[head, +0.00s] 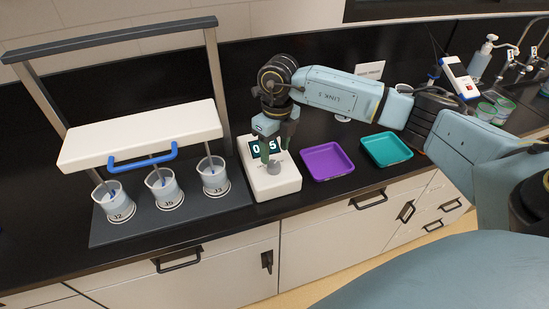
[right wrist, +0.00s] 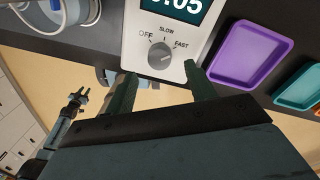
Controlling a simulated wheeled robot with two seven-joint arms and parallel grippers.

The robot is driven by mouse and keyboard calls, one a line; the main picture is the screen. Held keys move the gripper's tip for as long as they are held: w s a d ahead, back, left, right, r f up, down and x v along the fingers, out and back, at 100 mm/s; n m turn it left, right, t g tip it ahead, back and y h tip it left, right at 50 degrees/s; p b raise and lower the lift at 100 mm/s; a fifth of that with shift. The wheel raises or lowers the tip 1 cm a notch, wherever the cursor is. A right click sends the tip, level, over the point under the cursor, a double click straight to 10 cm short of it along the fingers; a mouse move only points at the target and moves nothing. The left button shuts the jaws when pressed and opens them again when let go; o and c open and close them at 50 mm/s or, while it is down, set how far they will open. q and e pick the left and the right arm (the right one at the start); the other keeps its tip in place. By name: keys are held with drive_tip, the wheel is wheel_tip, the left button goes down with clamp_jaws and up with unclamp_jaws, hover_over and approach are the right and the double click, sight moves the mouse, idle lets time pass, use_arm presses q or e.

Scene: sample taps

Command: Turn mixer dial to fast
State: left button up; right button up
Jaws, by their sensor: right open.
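The mixer dial (right wrist: 160,52) is a grey round knob on the white mixer box (right wrist: 137,35), with OFF, SLOW and FAST printed around it. Its pointer seems to face up, near SLOW, but I cannot tell exactly. The dial also shows in the head view (head: 273,167), low on the box's face. My right gripper (right wrist: 157,76) is open, its fingers on either side just short of the dial, apparently not gripping it. In the head view my right gripper (head: 276,148) hangs over the box. What seems to be my left gripper (right wrist: 76,104) shows small and dark in the wrist view.
A stirrer stand (head: 140,135) with a blue handle and beakers J2, J5 and J3 stands left of the box. A purple tray (head: 327,162) and a teal tray (head: 386,149) lie to its right. The box's display (right wrist: 186,8) is partly hidden. The counter's front edge is close.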

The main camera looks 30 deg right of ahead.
sight(276, 162)
wheel_tip(276, 162, up, 9)
drive_tip(key=shift+d+b, duration=0.25)
drive_tip(key=shift+b, duration=0.05)
drive_tip(key=shift+w, duration=0.1)
